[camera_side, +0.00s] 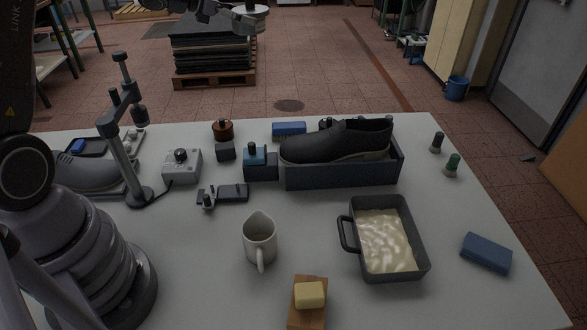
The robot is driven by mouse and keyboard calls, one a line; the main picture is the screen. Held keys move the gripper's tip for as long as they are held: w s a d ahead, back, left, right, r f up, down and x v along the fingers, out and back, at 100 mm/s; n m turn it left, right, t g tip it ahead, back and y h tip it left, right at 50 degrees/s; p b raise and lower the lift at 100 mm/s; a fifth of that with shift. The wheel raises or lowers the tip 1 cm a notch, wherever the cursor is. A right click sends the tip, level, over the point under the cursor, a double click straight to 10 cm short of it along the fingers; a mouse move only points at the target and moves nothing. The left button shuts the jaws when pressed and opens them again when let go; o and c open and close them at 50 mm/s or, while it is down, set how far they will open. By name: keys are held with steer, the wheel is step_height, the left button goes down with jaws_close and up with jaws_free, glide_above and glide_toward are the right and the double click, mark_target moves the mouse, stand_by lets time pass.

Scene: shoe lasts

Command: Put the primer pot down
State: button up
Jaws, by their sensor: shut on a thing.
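My gripper (242,20) is at the top edge of the view, high above and beyond the far edge of the table. It is shut on a pale, round thing (262,10), which I take to be the primer pot. It shows only partly behind the fingers and is well clear of the table. The fingers and the frame edge hide much of its shape.
The right front is mostly clear.

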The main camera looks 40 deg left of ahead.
mark_target(253, 139)
steer(key=w+a+r+n+t+y, duration=0.1)
steer(key=w+a+r+n+y, duration=0.1)
steer(key=a+n+y, duration=0.15)
steer(key=f, duration=3.4)
steer(key=shift+w+a+f, duration=0.1)
steer(key=shift+a+f, duration=0.25)
steer(key=shift+f, duration=0.05)
steer(key=shift+f, duration=0.65)
steer(key=shift+f, duration=0.1)
steer(key=o, duration=1.1)
